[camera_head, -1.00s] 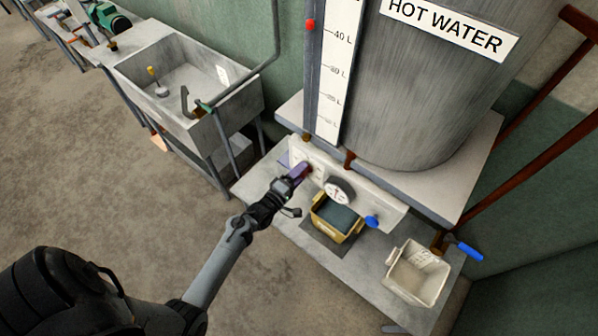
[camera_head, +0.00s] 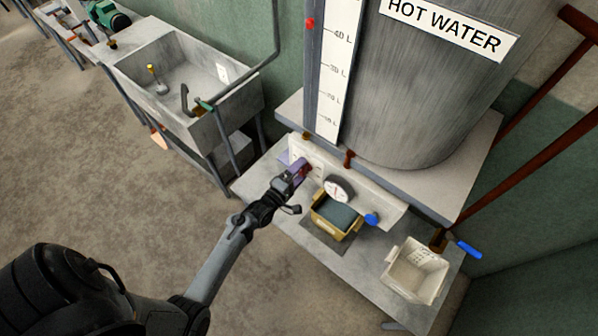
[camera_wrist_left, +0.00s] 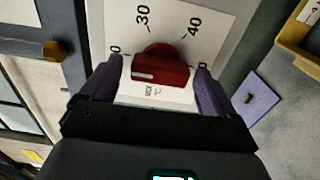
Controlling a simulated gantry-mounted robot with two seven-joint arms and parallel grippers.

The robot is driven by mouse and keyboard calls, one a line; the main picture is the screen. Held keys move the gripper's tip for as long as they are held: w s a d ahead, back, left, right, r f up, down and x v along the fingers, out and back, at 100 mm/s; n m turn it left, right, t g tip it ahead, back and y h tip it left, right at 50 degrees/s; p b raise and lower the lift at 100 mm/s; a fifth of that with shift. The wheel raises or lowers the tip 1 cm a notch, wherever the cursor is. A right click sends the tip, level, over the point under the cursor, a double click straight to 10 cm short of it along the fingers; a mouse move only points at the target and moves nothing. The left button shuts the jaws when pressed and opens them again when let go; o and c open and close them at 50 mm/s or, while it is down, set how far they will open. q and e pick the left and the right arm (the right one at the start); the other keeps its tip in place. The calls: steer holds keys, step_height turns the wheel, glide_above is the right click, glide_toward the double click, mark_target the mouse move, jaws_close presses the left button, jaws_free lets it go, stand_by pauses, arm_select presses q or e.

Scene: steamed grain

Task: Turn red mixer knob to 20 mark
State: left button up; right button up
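The red mixer knob (camera_wrist_left: 160,70) sits on a white dial plate (camera_wrist_left: 220,18) with black numbers. The 30 and 40 marks show above it; numbers at both sides are partly hidden by my fingers. A short white line shows on the knob's left part. My left gripper (camera_wrist_left: 158,78) is open, with one purple finger on each side of the knob; small gaps seem to show between fingers and knob. In the head view my left gripper (camera_head: 300,170) is at the left end of the white panel (camera_head: 378,207) below the hot water tank. My right gripper is not in view.
A round gauge (camera_head: 338,188) and a blue knob (camera_head: 371,219) are on the panel, right of my gripper. A yellow bin (camera_head: 325,224) and a white basket (camera_head: 405,285) stand on the bench. A sink (camera_head: 150,60) is at the upper left.

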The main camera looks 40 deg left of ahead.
arm_select(q)
steer(key=s+b, duration=0.1)
steer(key=s, duration=1)
steer(key=shift+d, duration=0.2)
